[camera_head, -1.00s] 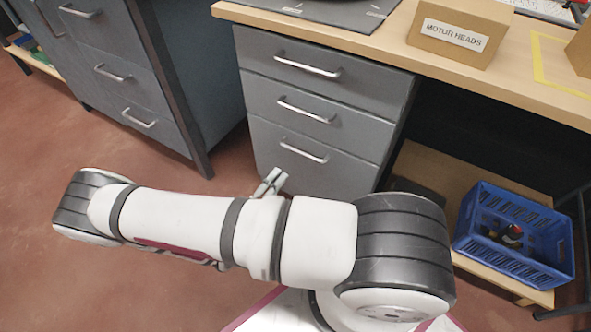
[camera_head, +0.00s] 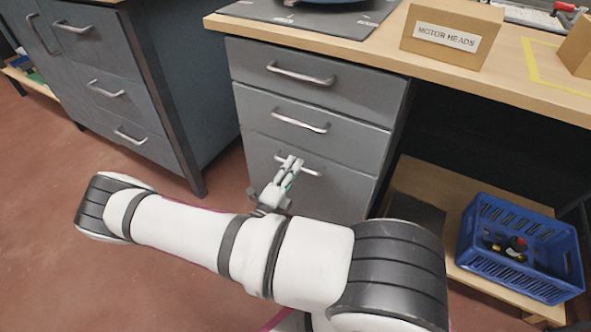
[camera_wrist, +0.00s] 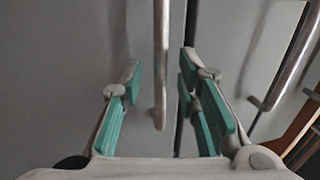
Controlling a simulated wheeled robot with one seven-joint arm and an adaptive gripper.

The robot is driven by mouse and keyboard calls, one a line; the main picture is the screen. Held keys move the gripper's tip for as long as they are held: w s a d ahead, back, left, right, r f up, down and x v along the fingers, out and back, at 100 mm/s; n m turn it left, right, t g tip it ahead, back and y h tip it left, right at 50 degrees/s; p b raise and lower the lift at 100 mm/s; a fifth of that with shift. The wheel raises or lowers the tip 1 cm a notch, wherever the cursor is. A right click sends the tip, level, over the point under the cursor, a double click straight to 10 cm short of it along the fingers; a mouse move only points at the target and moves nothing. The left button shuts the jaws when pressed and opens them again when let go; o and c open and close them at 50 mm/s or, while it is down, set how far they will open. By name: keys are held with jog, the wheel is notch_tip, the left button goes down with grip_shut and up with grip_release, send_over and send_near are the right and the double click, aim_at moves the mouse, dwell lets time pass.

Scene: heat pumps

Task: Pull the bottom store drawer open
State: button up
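The bottom store drawer (camera_head: 330,190) is the lowest of three grey drawers under the workbench and is closed. Its metal bar handle (camera_head: 312,172) is partly covered by my gripper (camera_head: 291,162) in the head view. In the wrist view my gripper (camera_wrist: 160,80) is open, with its teal-padded fingers apart. The handle, seen there as an upright bar (camera_wrist: 161,60), runs between the two fingers, with a gap on each side. I cannot tell how deep the handle sits between the fingers.
The middle drawer handle (camera_head: 300,121) and top drawer handle (camera_head: 300,74) are above. A second grey cabinet (camera_head: 100,65) stands to the left. A blue crate (camera_head: 520,250) sits on a low shelf at the right. A "MOTOR HEADS" box (camera_head: 450,35) stands on the worktop (camera_head: 400,55).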

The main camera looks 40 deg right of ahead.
jog(key=shift+x, duration=0.75)
grip_shut()
